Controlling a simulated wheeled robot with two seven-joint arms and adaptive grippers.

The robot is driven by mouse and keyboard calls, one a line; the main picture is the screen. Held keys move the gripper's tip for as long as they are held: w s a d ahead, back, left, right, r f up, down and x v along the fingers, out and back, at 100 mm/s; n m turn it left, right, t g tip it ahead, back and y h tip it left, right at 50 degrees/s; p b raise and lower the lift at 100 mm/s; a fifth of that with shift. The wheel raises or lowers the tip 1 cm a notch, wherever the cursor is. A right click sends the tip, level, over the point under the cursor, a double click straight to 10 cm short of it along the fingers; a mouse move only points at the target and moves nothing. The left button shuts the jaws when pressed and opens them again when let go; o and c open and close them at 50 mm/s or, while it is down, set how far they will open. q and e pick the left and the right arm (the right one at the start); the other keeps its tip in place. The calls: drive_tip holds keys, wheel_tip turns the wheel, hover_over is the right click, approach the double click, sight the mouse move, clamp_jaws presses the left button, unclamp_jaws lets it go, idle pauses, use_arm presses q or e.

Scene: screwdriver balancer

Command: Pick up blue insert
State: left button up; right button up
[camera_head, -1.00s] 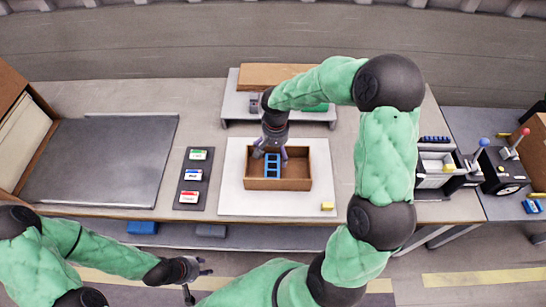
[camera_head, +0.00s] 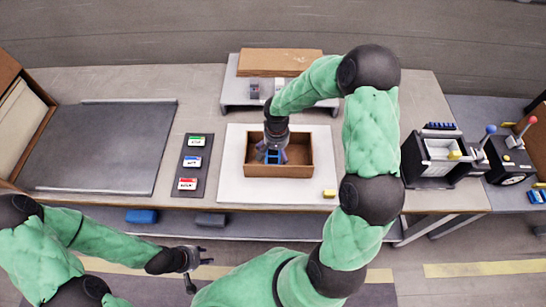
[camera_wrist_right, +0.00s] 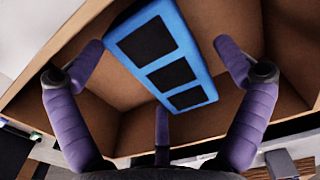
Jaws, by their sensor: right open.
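The blue insert (camera_head: 272,157), a frame with several dark rectangular openings, is inside the open brown box (camera_head: 280,171) on the white mat. My right gripper (camera_head: 271,153) reaches down into the box over the insert and partly hides it in the head view. In the right wrist view, the insert (camera_wrist_right: 168,62) lies tilted across the picture between my open purple fingers (camera_wrist_right: 163,60). The left finger is close to its edge; a gap shows beside the right finger. Whether any finger touches it is unclear. My left gripper (camera_head: 200,261) is empty, its fingers spread, in front of the table.
A yellow block (camera_head: 329,193) sits at the mat's front right corner. A dark strip with labelled cards (camera_head: 191,163) lies left of the mat (camera_head: 232,180). A raised grey shelf (camera_head: 240,92) stands behind. A black lever machine (camera_head: 437,158) is at right.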

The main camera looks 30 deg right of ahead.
drive_tip(key=shift+f, duration=0.35)
drive_tip(key=shift+r, duration=0.1)
drive_tip(key=c, duration=1)
